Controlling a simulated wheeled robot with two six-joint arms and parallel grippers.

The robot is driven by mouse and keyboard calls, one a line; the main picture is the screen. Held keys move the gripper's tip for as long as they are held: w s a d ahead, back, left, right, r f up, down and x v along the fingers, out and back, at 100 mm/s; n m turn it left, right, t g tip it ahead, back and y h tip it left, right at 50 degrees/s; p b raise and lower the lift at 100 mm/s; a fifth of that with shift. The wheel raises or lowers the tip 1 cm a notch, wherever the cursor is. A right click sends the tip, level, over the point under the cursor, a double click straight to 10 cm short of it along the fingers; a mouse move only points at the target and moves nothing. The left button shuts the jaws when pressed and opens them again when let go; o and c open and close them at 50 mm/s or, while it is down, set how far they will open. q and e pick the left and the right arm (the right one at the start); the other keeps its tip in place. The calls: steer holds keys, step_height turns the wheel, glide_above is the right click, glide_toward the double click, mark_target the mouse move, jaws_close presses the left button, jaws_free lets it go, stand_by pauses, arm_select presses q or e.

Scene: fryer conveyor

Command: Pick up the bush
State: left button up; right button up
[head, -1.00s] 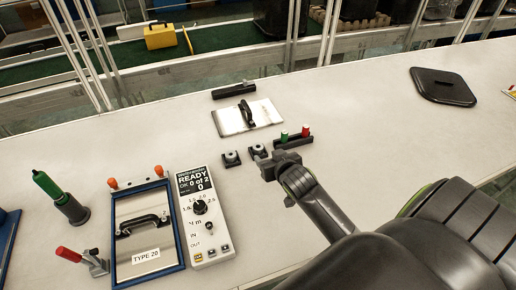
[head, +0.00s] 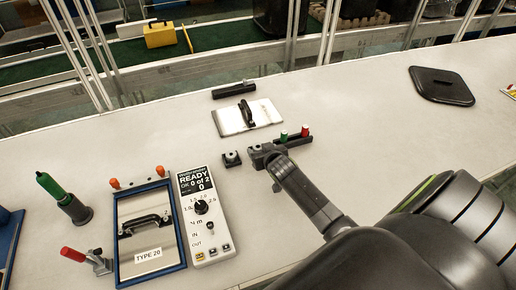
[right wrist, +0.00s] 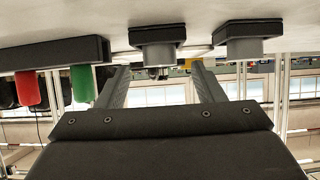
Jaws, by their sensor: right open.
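Two small grey bushes on dark square bases are on the white worktop. The left bush (head: 231,158) stands clear in the head view and also shows in the right wrist view (right wrist: 240,46). The right bush (right wrist: 157,52) is largely hidden by my right gripper in the head view. My right gripper (head: 262,154) is open and low over the worktop. In the right wrist view its fingers (right wrist: 160,76) lie to either side of the right bush. I cannot tell whether they touch it. My left gripper is not in view.
A black rack with a green peg and a red peg (head: 304,131) stands close right of the gripper. A white plate with a black handle (head: 240,118) lies behind. A blue-framed fixture (head: 181,225) and control box (head: 207,240) stand left. The right worktop is mostly clear.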

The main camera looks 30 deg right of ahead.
steer(key=shift+x, duration=0.9)
steer(key=c, duration=1)
steer(key=shift+c, duration=0.7)
steer(key=shift+r, duration=0.2)
